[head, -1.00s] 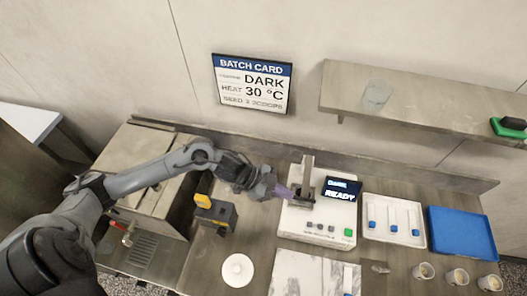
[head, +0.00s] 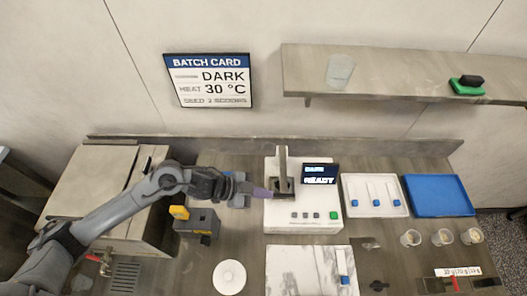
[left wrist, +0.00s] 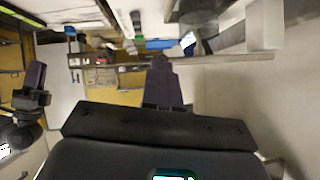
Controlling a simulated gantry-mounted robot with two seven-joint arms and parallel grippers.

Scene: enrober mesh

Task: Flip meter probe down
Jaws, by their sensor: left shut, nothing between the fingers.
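The white meter (head: 303,222) stands on the counter with its screen reading READY. Its probe arm (head: 283,168) stands upright over a dark holder at the meter's back left. My left gripper (head: 266,193) is shut and empty. Its purple fingertips are at the meter's left edge, just left of the probe's base; I cannot tell whether they touch. The shut fingers also show in the left wrist view (left wrist: 162,85). A dark finger-like part at the left of that view looks like my right gripper (left wrist: 35,78); its jaw state is unclear.
A yellow-and-black device (head: 196,221) and a white round lid (head: 229,276) are left of the meter. A white tray (head: 374,211) and a blue tray (head: 438,211) are to its right, with several cups in front. A shelf (head: 380,75) hangs above. A marble slab (head: 295,270) lies in front.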

